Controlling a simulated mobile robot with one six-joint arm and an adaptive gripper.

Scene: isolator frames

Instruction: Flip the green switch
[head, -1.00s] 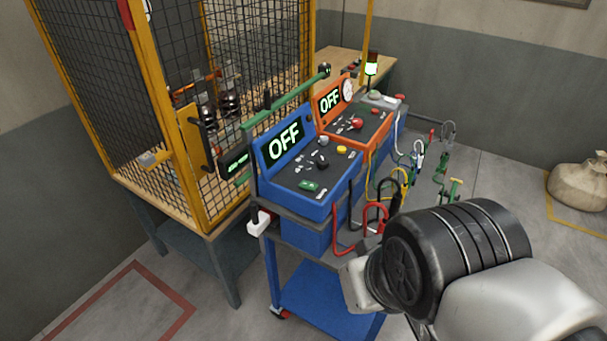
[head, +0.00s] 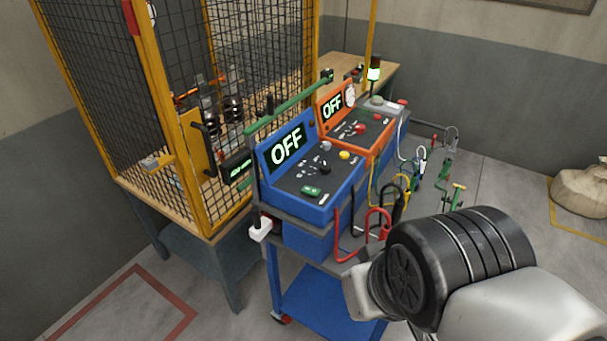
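A green switch (head: 311,190) sits near the front edge of the sloped top panel of a blue control box (head: 300,205). The box's raised screen (head: 288,146) reads OFF. The switch is small in the picture, and I cannot tell its exact position. A black knob, a yellow button and a grey button are farther back on the same panel. Only part of my arm shows, at the lower right, apart from the box in the picture. My gripper's fingers are not seen.
An orange box (head: 367,137) reading OFF stands behind the blue one on a blue cart (head: 318,296). Red, black, yellow and green cables (head: 375,222) hang at its right side. A yellow-framed mesh cage (head: 158,110) stands left. A sack (head: 583,190) lies far right.

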